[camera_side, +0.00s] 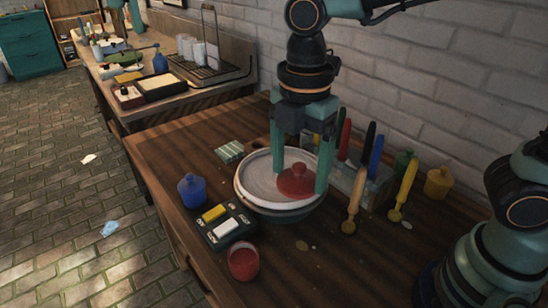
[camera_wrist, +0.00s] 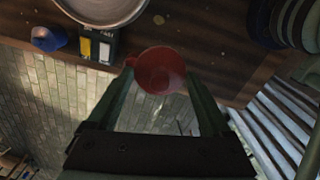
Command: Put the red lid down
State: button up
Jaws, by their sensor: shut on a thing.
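The red lid (camera_side: 297,182) is round with a knob on top. My gripper (camera_side: 300,184) is shut on it, with one finger on either side. In the side view the lid appears in front of the white plate (camera_side: 252,168); its height above the plate or table is hard to tell. In the wrist view the lid (camera_wrist: 158,70) sits between the fingertips of my gripper (camera_wrist: 159,74). A jar with red contents (camera_side: 243,263) stands at the table's front edge and seems to have no lid. The wrist view does not clearly show this jar.
A blue jar (camera_side: 192,190) and a dark box with yellow and white blocks (camera_side: 226,226) stand left of the plate. Bare wooden table (camera_side: 320,270) lies in front.

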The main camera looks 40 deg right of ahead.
aim_at(312, 263)
jog(key=s+d+f, duration=0.1)
jog(key=f, duration=0.6)
jog(key=d+f, duration=0.1)
jog(key=f, duration=0.6)
jog(key=s+d+f, duration=0.1)
jog(key=f, duration=0.7)
jog(key=shift+s, duration=0.3)
jog(key=shift+d+f, duration=0.1)
jog(key=o, duration=1.1)
